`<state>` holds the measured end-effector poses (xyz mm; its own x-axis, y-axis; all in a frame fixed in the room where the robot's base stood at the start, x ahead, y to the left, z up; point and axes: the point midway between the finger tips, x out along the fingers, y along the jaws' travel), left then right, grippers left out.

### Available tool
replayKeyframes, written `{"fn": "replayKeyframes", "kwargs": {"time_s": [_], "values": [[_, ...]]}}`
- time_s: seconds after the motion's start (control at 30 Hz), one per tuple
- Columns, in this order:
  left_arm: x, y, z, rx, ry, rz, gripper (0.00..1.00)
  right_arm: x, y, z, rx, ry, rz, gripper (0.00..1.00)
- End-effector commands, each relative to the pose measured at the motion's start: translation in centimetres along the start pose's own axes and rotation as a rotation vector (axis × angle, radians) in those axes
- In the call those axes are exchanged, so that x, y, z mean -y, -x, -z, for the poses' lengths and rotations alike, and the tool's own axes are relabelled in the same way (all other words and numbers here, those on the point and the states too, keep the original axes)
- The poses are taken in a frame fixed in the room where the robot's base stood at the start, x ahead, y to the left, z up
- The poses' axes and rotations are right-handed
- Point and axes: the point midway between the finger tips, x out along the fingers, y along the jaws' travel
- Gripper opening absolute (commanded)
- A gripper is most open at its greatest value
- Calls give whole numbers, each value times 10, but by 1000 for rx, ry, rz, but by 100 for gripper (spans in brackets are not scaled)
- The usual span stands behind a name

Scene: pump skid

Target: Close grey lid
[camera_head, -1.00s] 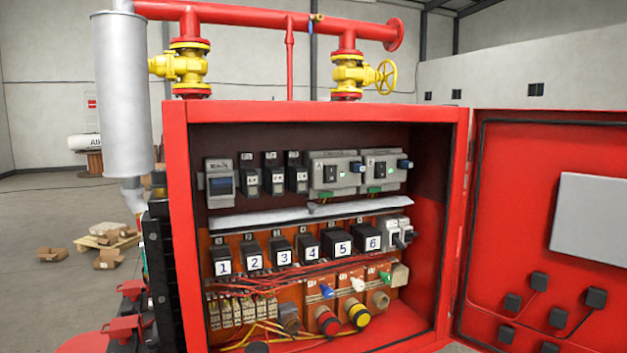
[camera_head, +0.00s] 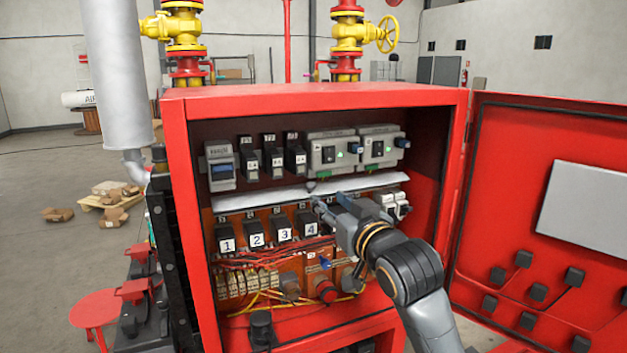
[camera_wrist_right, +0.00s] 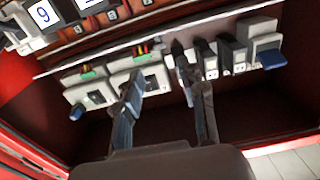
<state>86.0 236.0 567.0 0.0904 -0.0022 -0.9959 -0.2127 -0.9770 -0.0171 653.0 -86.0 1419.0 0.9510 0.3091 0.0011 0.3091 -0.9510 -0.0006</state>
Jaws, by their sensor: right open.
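A long light-grey strip (camera_head: 240,200) with a small dark knob, which looks like the grey lid, runs across the inside of the red cabinet between its two rows of devices. It sticks outward like a shelf. In the right wrist view, turned about upside down, it shows as a thin pale strip (camera_wrist_right: 215,22). My right gripper (camera_head: 327,206) is inside the cabinet, just in front of and below the strip's middle. Its two fingers (camera_wrist_right: 160,75) are apart with nothing visible between them. I cannot tell if they touch anything. My left gripper is not in view.
Numbered black relays (camera_head: 256,236) sit below the strip; my right arm hides some. Grey switch units (camera_head: 333,152) sit above. The red cabinet door (camera_head: 500,200) stands open at right. Wires and plugs fill the bottom. A silver cylinder (camera_head: 117,90) stands left of the cabinet.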

Motion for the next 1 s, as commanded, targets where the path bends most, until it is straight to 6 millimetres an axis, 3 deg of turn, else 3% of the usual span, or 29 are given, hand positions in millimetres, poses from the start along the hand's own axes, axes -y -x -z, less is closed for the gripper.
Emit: {"fn": "replayKeyframes", "kwargs": {"time_s": [0.3, 0.5, 0.97, 1.0], "values": [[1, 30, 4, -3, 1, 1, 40, 0, -59, 3, 4, 0, -1, 40], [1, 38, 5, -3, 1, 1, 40, 0, -82, 1, 2, -1, 0, 40], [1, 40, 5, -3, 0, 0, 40, 0, -90, -1, 1, 0, 0, 40], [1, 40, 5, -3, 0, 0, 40, 0, -90, -1, 1, 0, 0, 32]]}}
